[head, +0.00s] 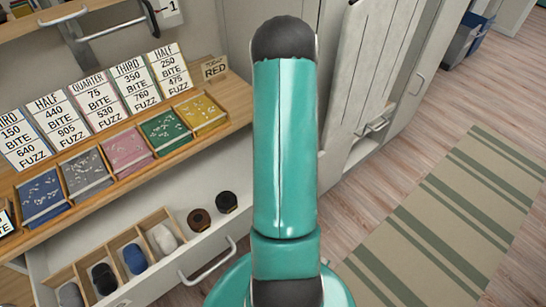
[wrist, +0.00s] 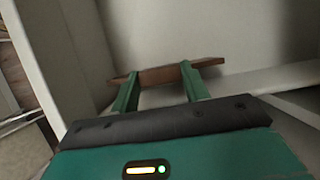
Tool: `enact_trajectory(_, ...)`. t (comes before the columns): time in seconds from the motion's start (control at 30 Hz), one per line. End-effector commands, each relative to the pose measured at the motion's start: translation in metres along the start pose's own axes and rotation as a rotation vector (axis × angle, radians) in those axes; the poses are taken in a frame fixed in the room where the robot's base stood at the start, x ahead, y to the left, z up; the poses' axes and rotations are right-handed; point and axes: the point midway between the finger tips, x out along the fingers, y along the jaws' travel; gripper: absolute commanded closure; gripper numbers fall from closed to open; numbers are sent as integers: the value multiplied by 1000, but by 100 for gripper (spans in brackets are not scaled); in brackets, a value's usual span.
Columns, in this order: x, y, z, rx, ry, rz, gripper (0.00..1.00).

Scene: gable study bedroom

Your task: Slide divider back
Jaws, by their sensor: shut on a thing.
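A brown wooden divider (wrist: 158,76) lies between the green fingers of my gripper (wrist: 160,71) in the wrist view. My gripper is shut on it, and pale walls or panels stand around it. In the head view my teal arm covers the middle of the picture and my gripper is hidden. An open white drawer (head: 166,284) shows at the lower left in the head view. A brown ball (head: 199,220) and a black ball (head: 227,202) lie to the right of the compartments.
The drawer handle (head: 208,263) sticks out at the front. Pale cabinet doors (head: 366,75) stand behind. A striped rug (head: 450,220) lies on the open floor at right.

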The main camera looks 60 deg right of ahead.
Motion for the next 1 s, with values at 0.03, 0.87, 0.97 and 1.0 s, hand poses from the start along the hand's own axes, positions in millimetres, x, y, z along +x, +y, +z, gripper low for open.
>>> enact_trajectory(0.03, -2, 0, -3, 0, 2, -1, 96)
enact_trajectory(0.87, -6, 0, -4, 0, 2, -2, 33)
enact_trajectory(0.97, -18, -1, -4, 0, 3, -4, 33)
enact_trajectory(1.0, -25, -1, -4, -1, 5, -4, 33)
